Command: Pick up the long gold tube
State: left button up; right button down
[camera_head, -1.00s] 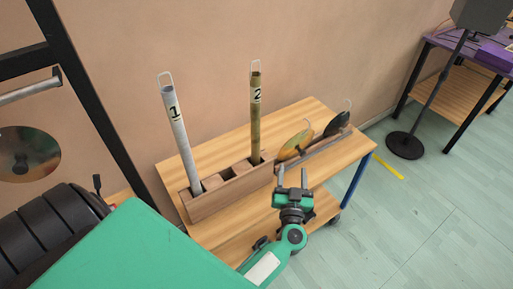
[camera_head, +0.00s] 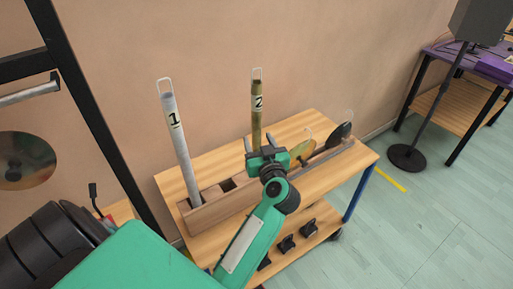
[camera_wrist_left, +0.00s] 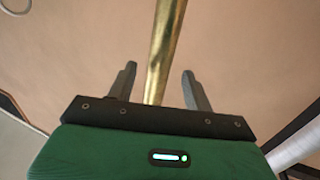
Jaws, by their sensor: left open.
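The long gold tube (camera_head: 257,115), with label 2 and a wire loop on top, stands upright at the wooden rack (camera_head: 215,212) on the table. My left gripper (camera_head: 258,141) is open and empty in front of its lower part, which it hides. In the left wrist view the gold tube (camera_wrist_left: 160,45) runs up between the two spread fingers (camera_wrist_left: 158,72), with a gap on each side. I cannot tell whether the tube is fully between the fingers or just beyond them. My right gripper is not in view.
A grey-white tube (camera_head: 179,145) labelled 1 stands to the left in the same rack. A gold disc (camera_head: 301,153) and a dark paddle-like piece (camera_head: 338,134) stand to the right. The wall (camera_head: 215,60) is close behind. Small black items (camera_head: 286,243) sit on the lower shelf.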

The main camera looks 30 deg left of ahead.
pick_arm(q)
jog(key=x, duration=0.3)
jog(key=f+x, duration=0.1)
jog(key=x, duration=0.1)
jog(key=shift+w, duration=0.1)
jog(key=shift+w+a, duration=0.1)
jog(key=shift+a, duration=0.05)
jog(key=shift+c, duration=0.8)
grip_shut()
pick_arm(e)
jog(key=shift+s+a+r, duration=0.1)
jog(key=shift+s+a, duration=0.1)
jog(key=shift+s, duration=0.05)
